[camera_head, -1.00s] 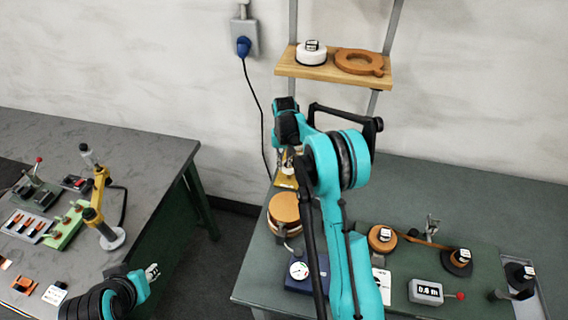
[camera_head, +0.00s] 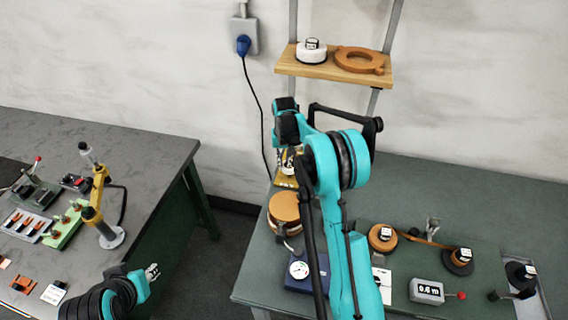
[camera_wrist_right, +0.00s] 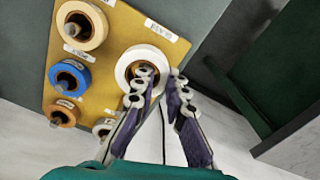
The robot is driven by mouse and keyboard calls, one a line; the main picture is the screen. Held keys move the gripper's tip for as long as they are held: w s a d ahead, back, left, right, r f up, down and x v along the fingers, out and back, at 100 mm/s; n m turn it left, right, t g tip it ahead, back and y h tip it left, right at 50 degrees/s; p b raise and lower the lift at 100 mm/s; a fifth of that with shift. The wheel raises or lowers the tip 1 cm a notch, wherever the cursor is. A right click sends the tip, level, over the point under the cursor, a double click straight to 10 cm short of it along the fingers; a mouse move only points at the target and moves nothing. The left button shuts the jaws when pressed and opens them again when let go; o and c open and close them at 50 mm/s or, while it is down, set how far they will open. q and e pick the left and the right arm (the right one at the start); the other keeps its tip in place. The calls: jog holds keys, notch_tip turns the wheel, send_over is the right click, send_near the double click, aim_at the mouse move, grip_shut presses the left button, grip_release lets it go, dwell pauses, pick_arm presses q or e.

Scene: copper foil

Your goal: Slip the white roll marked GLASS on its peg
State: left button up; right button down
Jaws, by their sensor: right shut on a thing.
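In the right wrist view a white roll (camera_wrist_right: 124,67) with a brown core lies against a yellow peg board (camera_wrist_right: 112,55). My right gripper (camera_wrist_right: 160,78) is shut on the roll's wall, one finger over its hole and the other outside its right edge. The fingers hide much of the hole, so I cannot tell whether a peg is in it. In the head view my right gripper (camera_head: 289,162) is mostly hidden by its own arm, above the yellow board (camera_head: 286,182). My left gripper (camera_head: 153,271) is by the left bench, small in view; its opening is unclear.
On the board are a cream roll (camera_wrist_right: 82,25), a blue roll (camera_wrist_right: 70,76), an orange-brown roll (camera_wrist_right: 62,112) and another white roll (camera_wrist_right: 104,128), left of the gripper. A wooden shelf (camera_head: 330,73) hangs above the right bench (camera_head: 430,195). A brown roll (camera_head: 284,207) stands near the board.

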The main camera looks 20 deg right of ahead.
jog(key=shift+f, duration=0.15)
jog(key=shift+f+b, duration=0.25)
jog(key=shift+b, duration=0.05)
jog(key=shift+s+a+f+b, duration=0.2)
jog(key=shift+s+f+b, duration=0.1)
jog(key=shift+f+b, duration=0.2)
jog(key=c, duration=1.5)
grip_release()
jog(key=shift+w+d+f, duration=0.15)
jog(key=shift+w+f, duration=0.2)
jog(key=shift+s+r, duration=0.15)
jog(key=shift+r, duration=0.15)
jog(key=o, duration=0.4)
